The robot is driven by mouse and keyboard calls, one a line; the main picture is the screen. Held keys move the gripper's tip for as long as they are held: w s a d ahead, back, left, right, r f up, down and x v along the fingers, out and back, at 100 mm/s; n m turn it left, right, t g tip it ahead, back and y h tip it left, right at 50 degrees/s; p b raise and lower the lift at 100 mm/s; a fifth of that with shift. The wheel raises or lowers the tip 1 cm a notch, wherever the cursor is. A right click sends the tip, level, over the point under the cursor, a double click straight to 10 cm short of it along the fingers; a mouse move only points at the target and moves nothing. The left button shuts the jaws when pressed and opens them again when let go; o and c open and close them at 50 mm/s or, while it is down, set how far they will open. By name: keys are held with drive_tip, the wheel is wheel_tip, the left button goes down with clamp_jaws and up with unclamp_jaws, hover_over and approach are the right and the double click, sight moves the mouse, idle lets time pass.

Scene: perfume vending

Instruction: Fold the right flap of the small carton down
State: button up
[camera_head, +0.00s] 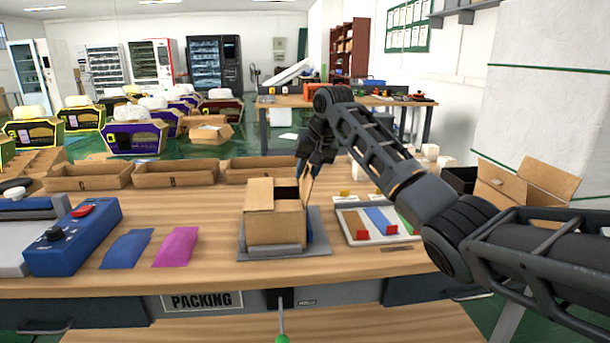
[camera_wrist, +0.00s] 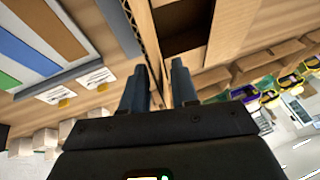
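The small carton (camera_head: 268,224) stands upright on a grey plate (camera_head: 318,238) on the packing table. Its left top panel (camera_head: 258,193) lies over the left part of the top, and a dark opening shows to the right of it. The right flap (camera_head: 307,188) stands up at the right side. My gripper (camera_head: 306,178) points down at this flap. In the wrist view the two fingers (camera_wrist: 158,78) are apart, with the flap's edge (camera_wrist: 146,42) between them. Whether either finger touches it is unclear. The dark carton inside (camera_wrist: 187,22) also shows there.
A tray with coloured strips (camera_head: 380,222) lies close to the right of the carton. Blue and magenta packets (camera_head: 176,247) lie left. Open cardboard trays (camera_head: 175,173) line the back edge. An open box (camera_head: 520,187) stands at far right.

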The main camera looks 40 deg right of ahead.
drive_tip(key=shift+w+f, duration=0.3)
drive_tip(key=shift+f, duration=0.3)
clamp_jaws()
idle(1.1)
